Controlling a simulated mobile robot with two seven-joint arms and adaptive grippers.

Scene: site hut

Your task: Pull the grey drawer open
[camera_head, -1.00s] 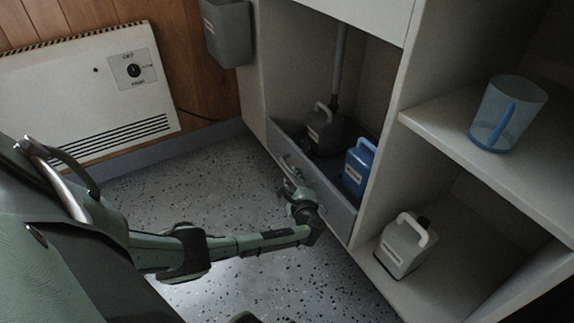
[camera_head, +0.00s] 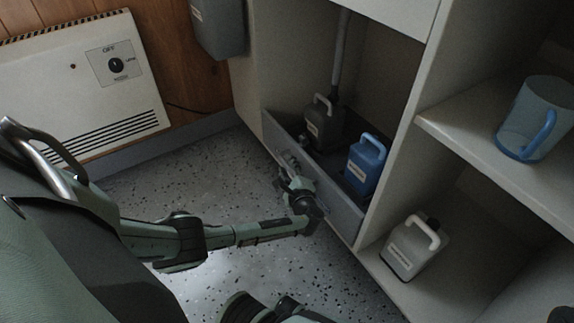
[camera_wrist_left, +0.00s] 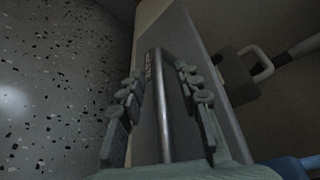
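The grey drawer (camera_head: 343,208) is low in the cabinet, and its front looks about level with the cabinet's front edge. A dark grey jug (camera_head: 322,125) and a blue jug (camera_head: 365,165) stand inside it. My left gripper (camera_head: 291,172) is at the drawer front, near its far end. In the left wrist view the drawer's metal bar handle (camera_wrist_left: 164,125) runs between the two fingers of my left gripper (camera_wrist_left: 158,78). The fingers are open, with a visible gap on each side of the bar. The gripper partly hides the handle in the head view.
A white jug (camera_head: 412,248) stands in the right compartment, and a blue clear pitcher (camera_head: 530,115) on the shelf above. A white heater (camera_head: 75,85) and a grey wall bin (camera_head: 218,28) are on the left. The speckled floor (camera_head: 210,170) before the drawer is clear.

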